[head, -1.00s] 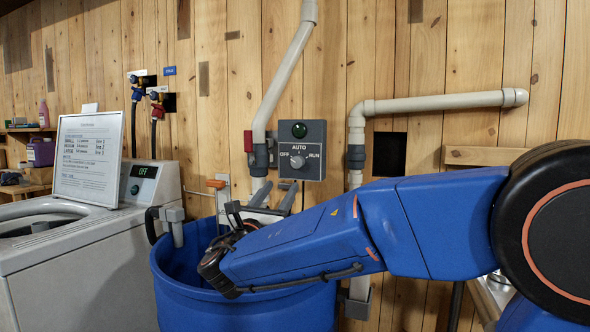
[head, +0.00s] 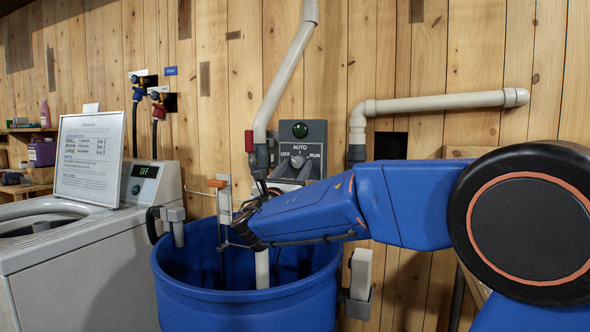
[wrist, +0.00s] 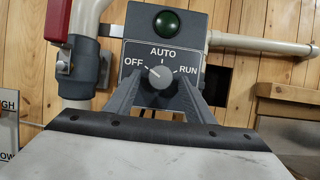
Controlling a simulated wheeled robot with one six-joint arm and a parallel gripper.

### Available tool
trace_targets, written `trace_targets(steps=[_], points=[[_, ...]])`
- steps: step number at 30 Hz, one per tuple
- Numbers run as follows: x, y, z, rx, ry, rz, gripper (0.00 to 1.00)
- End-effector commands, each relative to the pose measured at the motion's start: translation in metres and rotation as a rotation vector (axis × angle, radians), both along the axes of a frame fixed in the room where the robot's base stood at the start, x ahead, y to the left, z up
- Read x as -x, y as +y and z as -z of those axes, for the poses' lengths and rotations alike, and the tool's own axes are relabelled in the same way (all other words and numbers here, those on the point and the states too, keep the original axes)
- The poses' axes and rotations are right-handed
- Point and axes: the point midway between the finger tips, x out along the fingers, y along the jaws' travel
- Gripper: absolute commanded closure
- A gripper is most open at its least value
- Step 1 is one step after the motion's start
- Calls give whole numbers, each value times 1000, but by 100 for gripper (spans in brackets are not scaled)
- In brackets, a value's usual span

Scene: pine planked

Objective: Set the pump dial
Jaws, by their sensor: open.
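The pump dial (wrist: 160,77) is a round grey knob on a dark grey control box (wrist: 195,38), marked OFF, AUTO and RUN. Its pale pointer mark leans up and left, toward OFF. The dial also shows in the head view (head: 298,161). My gripper (wrist: 160,82) is open, with one finger on each side of the dial. I cannot tell whether either finger touches it. In the head view my gripper (head: 292,170) is at the lower part of the box. A green lamp (wrist: 167,23) sits above the dial.
A pale pipe with a red-handled valve (head: 249,141) runs just left of the box. A blue tub (head: 245,308) stands below my arm. A washing machine (head: 75,258) with a framed notice (head: 88,160) is at the left. Another pipe (head: 440,103) runs at the right.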

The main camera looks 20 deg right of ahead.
Motion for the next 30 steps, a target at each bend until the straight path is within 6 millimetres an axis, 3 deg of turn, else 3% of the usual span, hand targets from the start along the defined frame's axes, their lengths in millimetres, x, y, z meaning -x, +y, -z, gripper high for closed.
trace_targets(steps=[5,10,20,30], points=[[0,0,0,0,0,0,54],[0,0,0,0,0,0,92],[0,1,0,-26,-19,1,92],[-2,3,0,-197,-143,1,92]])
